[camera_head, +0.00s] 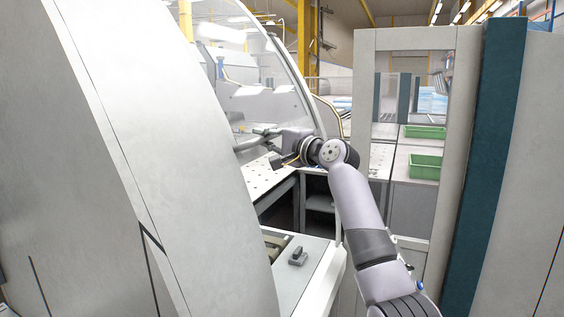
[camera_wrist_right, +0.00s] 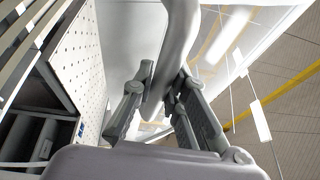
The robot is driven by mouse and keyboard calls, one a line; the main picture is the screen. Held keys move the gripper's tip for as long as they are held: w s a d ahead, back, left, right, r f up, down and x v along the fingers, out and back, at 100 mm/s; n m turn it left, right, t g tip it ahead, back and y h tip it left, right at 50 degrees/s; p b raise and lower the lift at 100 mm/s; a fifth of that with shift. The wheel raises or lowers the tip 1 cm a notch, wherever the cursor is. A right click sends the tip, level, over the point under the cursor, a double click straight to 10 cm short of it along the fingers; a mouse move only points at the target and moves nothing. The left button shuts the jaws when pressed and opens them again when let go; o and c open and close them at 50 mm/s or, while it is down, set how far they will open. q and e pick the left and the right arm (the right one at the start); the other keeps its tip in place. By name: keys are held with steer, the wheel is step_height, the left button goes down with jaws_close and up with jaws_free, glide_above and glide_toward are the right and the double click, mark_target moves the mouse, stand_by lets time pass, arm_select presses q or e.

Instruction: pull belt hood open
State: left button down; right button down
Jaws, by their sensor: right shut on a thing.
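The belt hood (camera_head: 262,100) is a clear curved panel with a pale frame, left of centre in the head view. A grey bar handle (camera_head: 246,144) shows at its lower part. My right gripper (camera_head: 256,137) reaches in from the right and is shut on the handle. In the wrist view the curved grey handle (camera_wrist_right: 181,38) runs down between the two fingers of the right gripper (camera_wrist_right: 163,90). The fingers partly hide the handle. My left gripper is not in view.
A large pale machine cover (camera_head: 150,130) fills the left side. A framed panel with a window (camera_head: 405,38) and a teal post (camera_head: 490,160) stand on the right. Green bins (camera_head: 425,166) lie behind it. A perforated table (camera_head: 262,181) lies below the hood.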

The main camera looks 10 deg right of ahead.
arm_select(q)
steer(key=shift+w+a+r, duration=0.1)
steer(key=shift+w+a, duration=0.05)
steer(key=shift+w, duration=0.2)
arm_select(e)
steer(key=shift+w+a+r, duration=0.15)
steer(key=shift+r, duration=0.4)
steer(key=shift+w+a+r, duration=0.1)
steer(key=shift+r, duration=0.4)
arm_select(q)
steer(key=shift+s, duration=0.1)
arm_select(e)
steer(key=c, duration=2)
jaws_free()
steer(key=shift+c, duration=0.2)
steer(key=o, duration=0.5)
steer(key=shift+s+d, duration=0.3)
steer(key=shift+s, duration=0.05)
steer(key=shift+w+a, duration=0.2)
steer(key=shift+a, duration=0.05)
steer(key=shift+s+d, duration=0.1)
steer(key=shift+d, duration=0.05)
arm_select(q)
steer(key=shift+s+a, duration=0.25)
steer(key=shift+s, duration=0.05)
arm_select(e)
steer(key=v, duration=1.2)
steer(key=shift+s, duration=0.1)
